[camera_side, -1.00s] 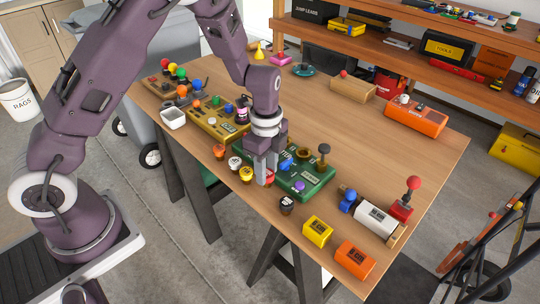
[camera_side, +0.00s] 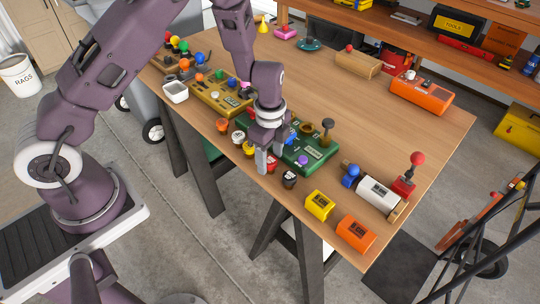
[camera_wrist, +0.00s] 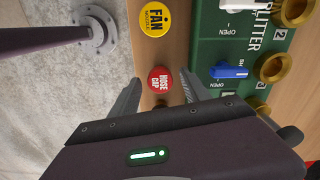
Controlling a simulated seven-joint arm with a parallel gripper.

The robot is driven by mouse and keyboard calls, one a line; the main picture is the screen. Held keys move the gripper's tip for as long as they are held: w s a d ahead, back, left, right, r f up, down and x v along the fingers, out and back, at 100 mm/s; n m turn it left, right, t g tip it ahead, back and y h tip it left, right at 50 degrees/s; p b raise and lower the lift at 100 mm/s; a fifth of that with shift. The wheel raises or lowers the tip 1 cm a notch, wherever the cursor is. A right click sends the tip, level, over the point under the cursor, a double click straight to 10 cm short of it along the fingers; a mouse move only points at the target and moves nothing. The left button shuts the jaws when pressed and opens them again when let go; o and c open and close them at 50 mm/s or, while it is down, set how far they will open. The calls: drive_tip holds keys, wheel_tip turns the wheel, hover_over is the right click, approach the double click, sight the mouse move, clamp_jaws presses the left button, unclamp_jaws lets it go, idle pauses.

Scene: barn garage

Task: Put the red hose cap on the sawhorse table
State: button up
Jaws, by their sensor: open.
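The red hose cap (camera_wrist: 160,80), marked "HOSE CAP", shows in the wrist view with its round top toward the camera and bare wood around it. It appears to sit on the wooden sawhorse table (camera_side: 400,140) near the front edge. In the side view the cap (camera_side: 271,168) is partly hidden by a finger. My gripper (camera_side: 266,164) is low over the table at the cap. In the wrist view the fingers of my gripper (camera_wrist: 160,92) are spread either side of the cap, with gaps visible.
A green splitter board (camera_wrist: 230,50) with a blue lever lies close on the right in the wrist view. A yellow fan cap (camera_wrist: 154,18) and a dark cap (camera_side: 289,180) stand nearby. Yellow (camera_side: 319,205) and orange (camera_side: 355,234) blocks are farther right along the front edge.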

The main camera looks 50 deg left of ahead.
wheel_tip(320, 180, up, 12)
drive_tip(key=r, duration=0.1)
wheel_tip(320, 180, up, 6)
drive_tip(key=n+t, duration=0.1)
drive_tip(key=n, duration=0.2)
hover_over(270, 160)
drive_tip(key=s, duration=0.3)
drive_tip(key=s+r+n+t, duration=0.1)
drive_tip(key=s+r+n, duration=0.2)
drive_tip(key=s, duration=0.4)
drive_tip(key=s+a+r+n+t, duration=0.1)
drive_tip(key=s+r+n+t, duration=0.1)
drive_tip(key=s+r+n, duration=0.2)
drive_tip(key=s+r+n+t, duration=0.1)
drive_tip(key=s+r+n, duration=0.3)
drive_tip(key=s, duration=0.6)
drive_tip(key=shift+a+n+t, duration=0.15)
drive_tip(key=shift+n+t, duration=0.15)
drive_tip(key=shift+n, duration=0.6)
